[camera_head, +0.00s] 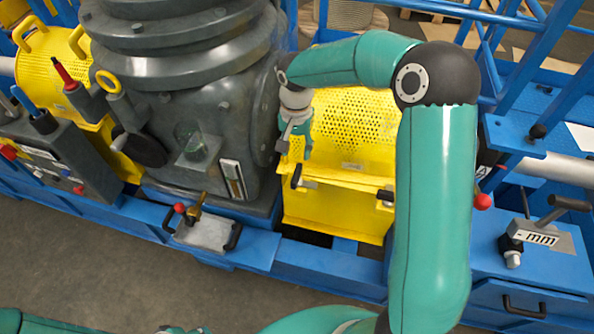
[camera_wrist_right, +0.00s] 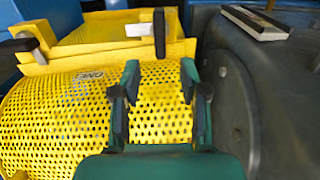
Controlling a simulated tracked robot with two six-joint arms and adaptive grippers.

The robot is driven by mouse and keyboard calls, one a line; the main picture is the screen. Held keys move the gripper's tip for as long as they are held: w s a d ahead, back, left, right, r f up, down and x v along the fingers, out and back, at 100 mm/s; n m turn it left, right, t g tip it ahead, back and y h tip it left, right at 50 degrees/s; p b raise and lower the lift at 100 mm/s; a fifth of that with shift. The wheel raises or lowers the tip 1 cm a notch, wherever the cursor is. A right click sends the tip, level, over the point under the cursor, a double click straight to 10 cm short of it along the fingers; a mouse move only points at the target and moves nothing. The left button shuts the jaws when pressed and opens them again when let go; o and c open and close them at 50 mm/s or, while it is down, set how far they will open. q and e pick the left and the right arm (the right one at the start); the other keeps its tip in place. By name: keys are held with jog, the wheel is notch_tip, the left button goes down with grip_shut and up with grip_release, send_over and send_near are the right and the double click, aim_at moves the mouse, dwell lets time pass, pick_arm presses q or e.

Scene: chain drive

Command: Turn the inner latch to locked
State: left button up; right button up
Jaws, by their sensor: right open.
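The inner latch (camera_head: 300,179), with a black handle and a pale metal base, sits on the yellow guard's front edge, on the side by the grey housing. Its handle also shows upright in the right wrist view (camera_wrist_right: 159,33). The outer latch (camera_head: 385,194) is farther right on the same edge. The yellow perforated guard (camera_head: 352,125) appears closed. My right gripper (camera_head: 293,146) is over the guard beside the grey housing. In the wrist view its fingers (camera_wrist_right: 160,75) are apart and empty, short of the inner latch. My left gripper cannot be made out.
The large grey housing (camera_head: 185,75) stands close to the left of my right gripper. A small red-knobbed lever (camera_head: 180,209) is on the blue frame in front. A block marked "mm" (camera_head: 541,238) lies on the right. Blue rails stand behind.

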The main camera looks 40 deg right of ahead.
aim_at(296, 172)
notch_tip(296, 172, down, 11)
jog(key=shift+r+p, duration=0.15)
jog(key=shift+p, duration=0.55)
